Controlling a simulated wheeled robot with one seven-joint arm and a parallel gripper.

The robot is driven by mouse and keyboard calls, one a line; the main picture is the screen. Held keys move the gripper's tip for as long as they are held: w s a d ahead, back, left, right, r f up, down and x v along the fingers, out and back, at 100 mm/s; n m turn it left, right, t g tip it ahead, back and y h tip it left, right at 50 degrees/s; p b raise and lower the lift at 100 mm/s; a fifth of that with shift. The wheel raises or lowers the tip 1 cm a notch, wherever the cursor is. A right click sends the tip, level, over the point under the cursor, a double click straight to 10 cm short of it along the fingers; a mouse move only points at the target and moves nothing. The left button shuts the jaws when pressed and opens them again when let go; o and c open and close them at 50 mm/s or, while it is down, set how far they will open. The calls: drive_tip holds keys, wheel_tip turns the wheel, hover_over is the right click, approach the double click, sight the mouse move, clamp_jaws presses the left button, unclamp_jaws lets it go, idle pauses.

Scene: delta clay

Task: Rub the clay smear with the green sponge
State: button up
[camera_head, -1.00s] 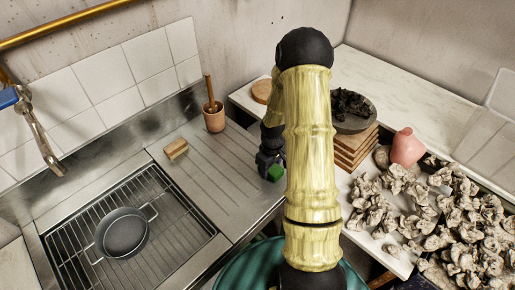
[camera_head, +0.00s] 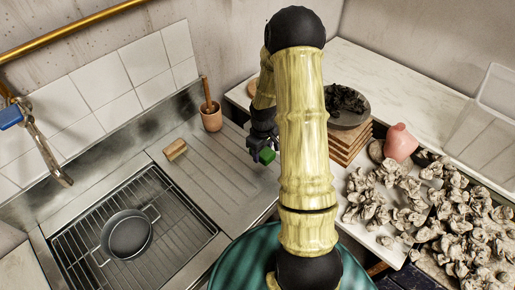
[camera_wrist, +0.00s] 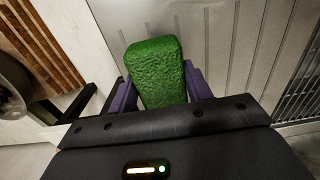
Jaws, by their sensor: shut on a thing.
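The green sponge (camera_wrist: 158,72) is held between the two purple-padded fingers of my gripper (camera_wrist: 160,88) in the wrist view. In the head view the sponge (camera_head: 267,155) shows as a small green block at the end of my gripper (camera_head: 257,145), above the right part of the ribbed metal drainboard (camera_head: 225,180). The sponge appears raised above the surface. I cannot make out a clay smear in either view; my arm hides part of the counter.
A pan (camera_head: 127,235) sits on the sink's wire rack. A tan block (camera_head: 175,149) and a terracotta pot (camera_head: 211,118) stand on the drainboard. Stacked wooden boards (camera_head: 347,150), a pink vase (camera_head: 400,142) and many crumpled shells (camera_head: 450,215) lie to the right.

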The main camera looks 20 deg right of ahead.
drive_tip(key=shift+w+r+p, duration=0.15)
drive_tip(key=shift+r+p, duration=0.25)
drive_tip(key=shift+r, duration=0.4)
drive_tip(key=shift+s, duration=0.2)
drive_tip(key=shift+w, duration=0.15)
